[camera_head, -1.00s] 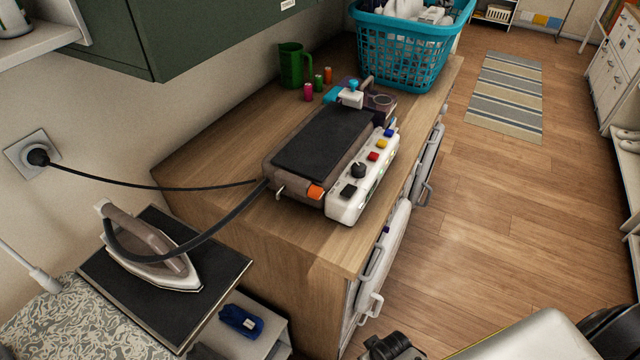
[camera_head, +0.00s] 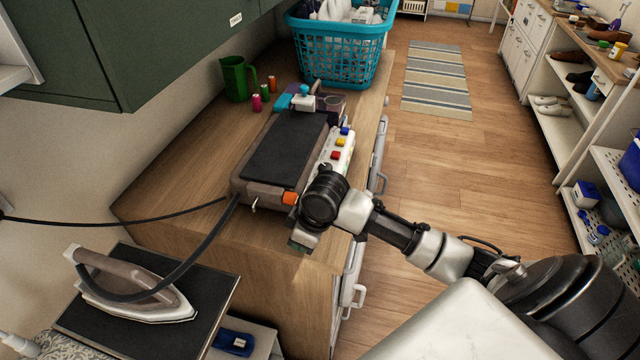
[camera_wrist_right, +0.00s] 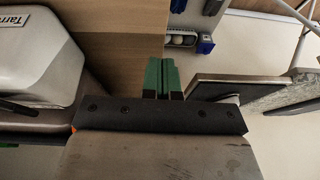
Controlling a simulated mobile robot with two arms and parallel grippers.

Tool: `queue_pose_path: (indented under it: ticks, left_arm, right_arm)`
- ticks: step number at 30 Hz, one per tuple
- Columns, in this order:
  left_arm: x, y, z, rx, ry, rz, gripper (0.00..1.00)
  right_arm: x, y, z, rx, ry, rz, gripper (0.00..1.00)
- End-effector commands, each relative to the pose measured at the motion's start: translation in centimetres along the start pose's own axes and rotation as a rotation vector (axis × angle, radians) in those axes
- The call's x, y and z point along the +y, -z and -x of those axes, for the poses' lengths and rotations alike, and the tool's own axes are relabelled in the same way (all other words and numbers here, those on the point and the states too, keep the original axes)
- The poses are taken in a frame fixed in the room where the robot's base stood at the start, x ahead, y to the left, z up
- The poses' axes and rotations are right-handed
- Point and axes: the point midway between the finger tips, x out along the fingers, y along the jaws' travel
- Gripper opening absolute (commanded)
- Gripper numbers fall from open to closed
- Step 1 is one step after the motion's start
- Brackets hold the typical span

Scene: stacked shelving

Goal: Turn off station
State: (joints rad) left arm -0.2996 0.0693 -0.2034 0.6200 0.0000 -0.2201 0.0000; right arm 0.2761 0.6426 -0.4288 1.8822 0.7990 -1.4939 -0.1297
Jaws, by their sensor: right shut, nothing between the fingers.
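The steam station (camera_head: 285,150) is a brown-grey box with a dark top on the wooden counter. Its white control panel (camera_head: 342,150) shows blue, yellow and red buttons. The panel's near part, where the knob sits, is hidden behind my right wrist. My right gripper (camera_head: 298,246) is by the counter's near edge, just in front of the station, pointing down. In the right wrist view its green fingers (camera_wrist_right: 163,78) are together and empty. The station's light housing (camera_wrist_right: 35,60) shows there at the left. My left gripper is not in view.
The iron (camera_head: 135,285) rests on a dark pad (camera_head: 215,285), its cord running to the station. A teal basket (camera_head: 335,50), green jug (camera_head: 236,78) and spools stand behind. A green cabinet (camera_head: 130,50) overhangs the left.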

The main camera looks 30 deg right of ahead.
Motion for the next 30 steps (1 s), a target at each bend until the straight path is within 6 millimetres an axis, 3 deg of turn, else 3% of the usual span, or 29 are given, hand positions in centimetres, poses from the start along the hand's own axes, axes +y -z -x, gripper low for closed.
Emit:
queue_pose_path:
  ticks: [3, 9, 15, 21, 30]
  left_arm:
    - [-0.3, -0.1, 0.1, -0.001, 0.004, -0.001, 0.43]
    - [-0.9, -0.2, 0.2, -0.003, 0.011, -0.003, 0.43]
    - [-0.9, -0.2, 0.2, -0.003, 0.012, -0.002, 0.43]
    - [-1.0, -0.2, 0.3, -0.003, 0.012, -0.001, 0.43]
    - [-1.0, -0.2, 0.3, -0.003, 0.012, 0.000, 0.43]
  right_arm:
    - [3.6, 1.6, 4.0, -0.020, -0.007, 0.037, 0.00]
    - [8.3, 2.9, 11.4, -0.049, 0.005, 0.056, 0.00]
    - [11.2, 3.0, 17.8, -0.050, 0.023, 0.040, 0.00]
    - [12.0, 2.8, 20.5, -0.044, 0.038, 0.031, 0.00]
    - [12.1, 2.8, 20.7, -0.043, 0.040, 0.030, 0.00]
